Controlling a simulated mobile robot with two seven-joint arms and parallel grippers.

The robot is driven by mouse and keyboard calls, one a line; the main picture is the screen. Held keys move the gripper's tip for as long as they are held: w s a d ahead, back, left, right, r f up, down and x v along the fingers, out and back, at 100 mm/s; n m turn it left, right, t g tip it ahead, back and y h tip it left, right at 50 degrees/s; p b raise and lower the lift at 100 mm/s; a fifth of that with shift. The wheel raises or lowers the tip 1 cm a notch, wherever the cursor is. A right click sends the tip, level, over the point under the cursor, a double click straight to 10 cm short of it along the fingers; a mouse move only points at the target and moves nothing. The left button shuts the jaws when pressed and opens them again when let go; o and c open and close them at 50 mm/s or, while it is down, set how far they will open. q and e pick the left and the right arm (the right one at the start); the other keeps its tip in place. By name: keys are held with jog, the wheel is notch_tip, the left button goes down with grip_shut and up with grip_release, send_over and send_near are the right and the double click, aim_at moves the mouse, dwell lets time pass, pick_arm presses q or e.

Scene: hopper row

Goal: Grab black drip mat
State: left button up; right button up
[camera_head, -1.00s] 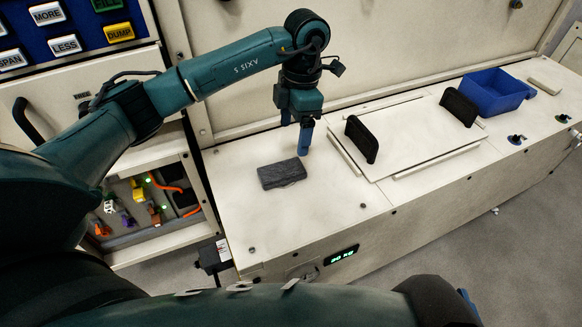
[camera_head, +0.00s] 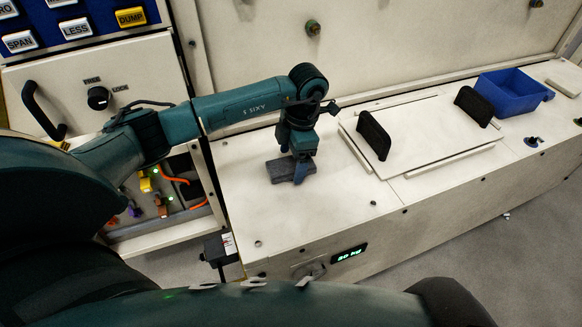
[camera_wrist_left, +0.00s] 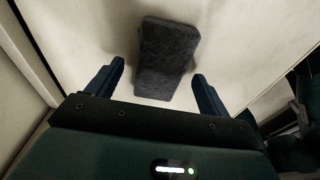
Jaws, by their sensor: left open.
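The black drip mat is a dark grey, textured rectangular block (camera_head: 281,171) lying flat on the left part of the cream bench top. It also shows in the left wrist view (camera_wrist_left: 165,55), where its near end sits between the two fingers. My left gripper (camera_head: 299,177) points down at the mat in the head view, and a finger hides part of it. In the left wrist view my left gripper (camera_wrist_left: 158,80) is open, with a gap between the mat and each finger. My right gripper is not in view.
A lid plate with two black handles (camera_head: 374,136) and a blue bin (camera_head: 511,92) stand right of the mat. A panel with labelled buttons (camera_head: 75,28) and an open compartment with small coloured parts (camera_head: 152,200) are at left. The bench's front left top is clear.

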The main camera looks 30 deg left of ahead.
pick_arm(q)
jog(key=shift+f, duration=0.45)
jog(key=shift+c, duration=0.6)
jog(key=c, duration=0.9)
jog(key=shift+c, duration=0.2)
jog(key=shift+r, duration=0.15)
